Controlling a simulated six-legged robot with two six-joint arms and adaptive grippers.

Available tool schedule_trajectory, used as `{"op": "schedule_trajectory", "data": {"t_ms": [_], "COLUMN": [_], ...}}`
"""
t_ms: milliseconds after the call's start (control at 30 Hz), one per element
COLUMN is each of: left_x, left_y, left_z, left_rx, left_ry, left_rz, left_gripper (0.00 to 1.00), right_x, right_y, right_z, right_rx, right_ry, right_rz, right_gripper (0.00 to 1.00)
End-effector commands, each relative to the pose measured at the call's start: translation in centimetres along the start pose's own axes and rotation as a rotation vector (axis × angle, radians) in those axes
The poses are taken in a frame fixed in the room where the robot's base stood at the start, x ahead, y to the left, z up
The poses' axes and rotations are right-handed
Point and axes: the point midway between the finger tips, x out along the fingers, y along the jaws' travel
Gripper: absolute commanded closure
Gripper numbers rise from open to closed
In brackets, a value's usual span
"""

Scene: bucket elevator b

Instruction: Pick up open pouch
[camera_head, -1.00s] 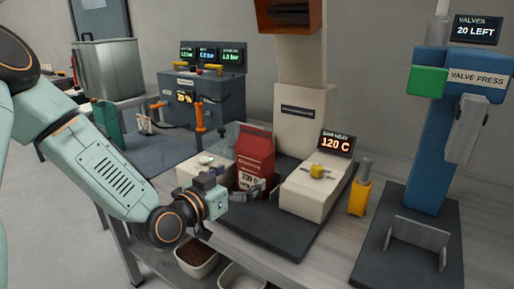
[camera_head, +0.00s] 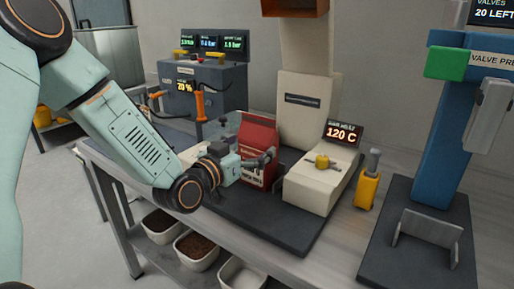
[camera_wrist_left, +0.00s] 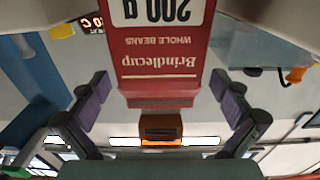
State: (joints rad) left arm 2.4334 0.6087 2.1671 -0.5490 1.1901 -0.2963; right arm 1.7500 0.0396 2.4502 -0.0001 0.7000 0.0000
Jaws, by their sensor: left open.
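The red pouch (camera_head: 257,136) stands upright on the dark base of the cream sealing machine, beside its column. Its label reads "Brindlecup whole beans 200 g" and shows upside down in the left wrist view (camera_wrist_left: 160,62). My left gripper (camera_head: 264,163) is at the pouch's front, partly covering its label. In the left wrist view its two fingers (camera_wrist_left: 160,88) are spread wide, one on each side of the pouch, with gaps between pads and pouch. I cannot tell whether the pouch's top is open. My right gripper is not in view.
The cream block (camera_head: 312,190) with a yellow knob and a 120 C display (camera_head: 343,133) stand right of the pouch. A yellow-handled tool (camera_head: 367,185) and the blue valve press (camera_head: 440,140) stand farther right. Bins (camera_head: 196,250) sit on the lower shelf.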

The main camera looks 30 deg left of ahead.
Motion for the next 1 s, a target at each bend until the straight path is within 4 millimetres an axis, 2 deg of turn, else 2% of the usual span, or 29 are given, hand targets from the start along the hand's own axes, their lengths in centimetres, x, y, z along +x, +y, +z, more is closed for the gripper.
{"op": "schedule_trajectory", "data": {"t_ms": [33,233,533,900,1000], "left_x": [0.8,2.7,2.9,2.9,2.9], "left_y": [0.0,-0.1,-0.2,-0.2,-0.2], "left_z": [0.4,0.2,0.1,0.1,0.1], "left_rx": [0.006,0.002,0.0,0.0,0.0], "left_ry": [0.001,0.0,0.0,0.0,0.002], "left_rz": [0.002,0.001,0.0,0.0,0.0], "left_gripper": [0.0,0.0,0.01,0.32,0.33], "right_x": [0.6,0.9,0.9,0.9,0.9], "right_y": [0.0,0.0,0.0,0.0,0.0], "right_z": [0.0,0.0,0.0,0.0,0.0], "right_rx": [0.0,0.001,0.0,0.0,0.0], "right_ry": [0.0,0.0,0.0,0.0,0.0], "right_rz": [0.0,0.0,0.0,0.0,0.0], "right_gripper": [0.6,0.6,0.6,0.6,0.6]}}
